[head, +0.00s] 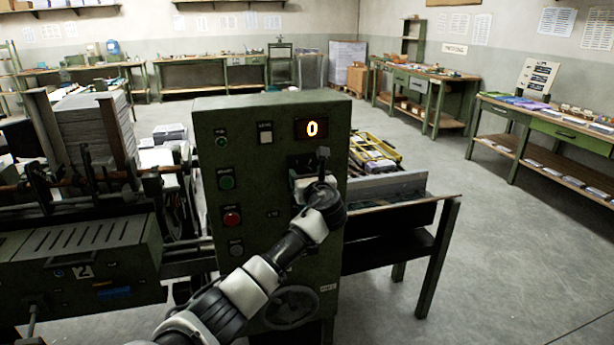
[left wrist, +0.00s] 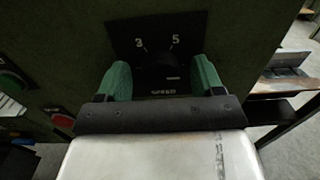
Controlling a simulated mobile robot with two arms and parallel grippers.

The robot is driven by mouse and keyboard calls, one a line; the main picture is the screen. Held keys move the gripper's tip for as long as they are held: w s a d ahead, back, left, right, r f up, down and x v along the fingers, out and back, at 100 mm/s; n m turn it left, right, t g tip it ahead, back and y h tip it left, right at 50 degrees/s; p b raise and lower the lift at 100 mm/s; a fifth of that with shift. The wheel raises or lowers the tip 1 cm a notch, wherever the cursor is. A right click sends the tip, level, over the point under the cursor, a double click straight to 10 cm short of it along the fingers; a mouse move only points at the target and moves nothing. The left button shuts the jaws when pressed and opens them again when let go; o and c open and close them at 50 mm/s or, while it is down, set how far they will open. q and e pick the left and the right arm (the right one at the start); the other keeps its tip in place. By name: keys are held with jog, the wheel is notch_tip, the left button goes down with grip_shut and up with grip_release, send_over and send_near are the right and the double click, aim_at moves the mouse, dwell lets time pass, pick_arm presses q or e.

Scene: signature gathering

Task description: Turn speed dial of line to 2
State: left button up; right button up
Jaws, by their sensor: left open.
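The speed dial (left wrist: 158,74) is a dark knob on a black plate with the numbers 3 and 5 and a partly legible label below. In the left wrist view it sits between the green fingertips of my left gripper (left wrist: 163,80), which is open around it. Contact with the knob cannot be told. In the head view my left gripper (head: 312,178) is in front of the dial's black plate (head: 299,162) and hides most of the dial. The display (head: 311,128) above it reads 0. The dial's pointer setting is unclear. My right gripper is not in view.
The green control cabinet (head: 262,185) carries a green button (head: 226,183), a red button (head: 232,218) and a handwheel (head: 290,307) low down. Machinery with a paper stack (head: 93,128) stands at left. A dark bench (head: 395,225) is at right. Open floor (head: 500,260) lies beyond.

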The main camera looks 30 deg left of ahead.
pick_arm(q)
jog(key=c, duration=0.9)
